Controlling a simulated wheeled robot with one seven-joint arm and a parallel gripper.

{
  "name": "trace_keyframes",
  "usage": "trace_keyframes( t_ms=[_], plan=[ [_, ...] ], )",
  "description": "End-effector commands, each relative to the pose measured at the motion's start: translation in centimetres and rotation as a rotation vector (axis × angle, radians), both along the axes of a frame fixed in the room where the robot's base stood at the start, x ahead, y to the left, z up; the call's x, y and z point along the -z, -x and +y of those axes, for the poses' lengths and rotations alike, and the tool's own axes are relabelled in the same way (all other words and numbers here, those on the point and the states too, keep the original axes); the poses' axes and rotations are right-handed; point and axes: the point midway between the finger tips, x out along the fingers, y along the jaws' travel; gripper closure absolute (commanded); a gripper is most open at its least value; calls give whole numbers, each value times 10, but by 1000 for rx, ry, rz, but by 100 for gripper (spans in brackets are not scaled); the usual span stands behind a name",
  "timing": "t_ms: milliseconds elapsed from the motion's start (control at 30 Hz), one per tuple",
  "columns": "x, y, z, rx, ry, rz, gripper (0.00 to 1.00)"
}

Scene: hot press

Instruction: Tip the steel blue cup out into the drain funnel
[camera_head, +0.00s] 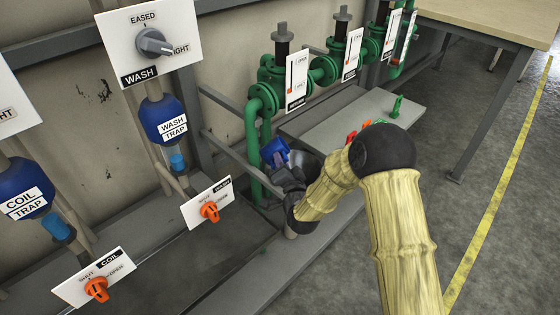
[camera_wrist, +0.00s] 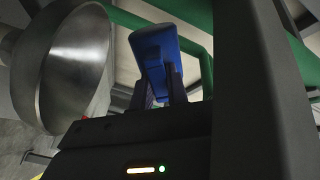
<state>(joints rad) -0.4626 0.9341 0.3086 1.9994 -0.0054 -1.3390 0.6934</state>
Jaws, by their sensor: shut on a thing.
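The blue cup (camera_head: 274,150) is held in my gripper (camera_head: 283,167) in the head view, near the green pipes. It also shows in the wrist view (camera_wrist: 155,45), with the dark fingers closed on it. The cup looks tilted in the head view; its inside and any contents cannot be seen. The drain funnel, a wide grey metal cone (camera_wrist: 75,60), opens on the left in the wrist view, beside the cup with a visible gap. In the head view the funnel (camera_head: 308,164) is partly hidden behind my gripper and arm.
Green pipes with valves (camera_head: 325,70) stand behind the cup. A grey shelf (camera_head: 335,122) with small coloured items lies to the right. Blue WASH TRAP (camera_head: 163,118) and COIL TRAP (camera_head: 25,188) vessels hang at left, above orange handles (camera_head: 210,211).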

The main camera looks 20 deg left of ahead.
Motion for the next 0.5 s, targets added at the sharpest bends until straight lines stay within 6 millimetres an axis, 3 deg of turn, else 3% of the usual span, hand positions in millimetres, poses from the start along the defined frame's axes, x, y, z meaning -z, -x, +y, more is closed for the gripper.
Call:
trace_keyframes(
  t_ms=[500],
  plan=[
    [-14,-15,-19,5,-531,405,100]
  ],
)
